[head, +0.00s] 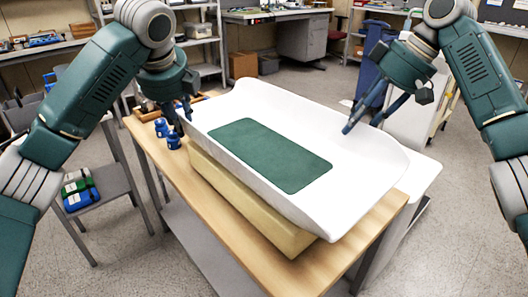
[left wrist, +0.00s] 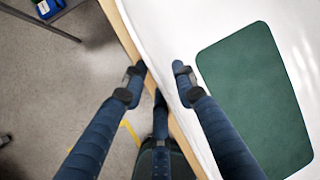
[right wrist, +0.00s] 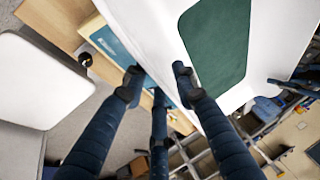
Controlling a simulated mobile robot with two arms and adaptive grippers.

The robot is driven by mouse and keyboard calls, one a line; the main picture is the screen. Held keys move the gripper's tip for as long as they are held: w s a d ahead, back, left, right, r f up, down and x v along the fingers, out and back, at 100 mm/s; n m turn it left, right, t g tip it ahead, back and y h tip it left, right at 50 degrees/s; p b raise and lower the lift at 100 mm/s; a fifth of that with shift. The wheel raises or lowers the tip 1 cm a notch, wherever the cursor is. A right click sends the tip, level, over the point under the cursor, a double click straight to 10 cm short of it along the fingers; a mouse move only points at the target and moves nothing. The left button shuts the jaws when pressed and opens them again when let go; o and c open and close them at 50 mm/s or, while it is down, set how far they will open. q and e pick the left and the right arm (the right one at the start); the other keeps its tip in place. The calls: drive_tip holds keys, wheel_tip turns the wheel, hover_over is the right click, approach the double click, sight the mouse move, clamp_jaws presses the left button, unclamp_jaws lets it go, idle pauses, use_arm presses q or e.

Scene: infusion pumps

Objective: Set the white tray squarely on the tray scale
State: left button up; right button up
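The white tray (head: 365,150), a long shallow shell with raised sides and a green mat (head: 270,153) inside, lies across a pale yellow block-like base (head: 240,195) on a wooden table. The base shows a teal panel (right wrist: 112,45) in the right wrist view. I cannot tell whether this base is the tray scale. My left gripper (head: 182,118) is at the tray's left rim, fingers apart, one over the tray side and one outside it. My right gripper (head: 362,124) is at the far right rim, fingers apart on either side of the edge. Neither visibly grips the rim.
A white rounded surface (right wrist: 40,80) stands beside the table on the right. Blue weight-like objects (head: 173,141) stand on the table (head: 150,150) at the left. Shelves and a desk (head: 302,38) stand behind.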

use_arm(q)
drive_tip(key=v, duration=1.2)
use_arm(e)
drive_tip(key=v, duration=1.2)
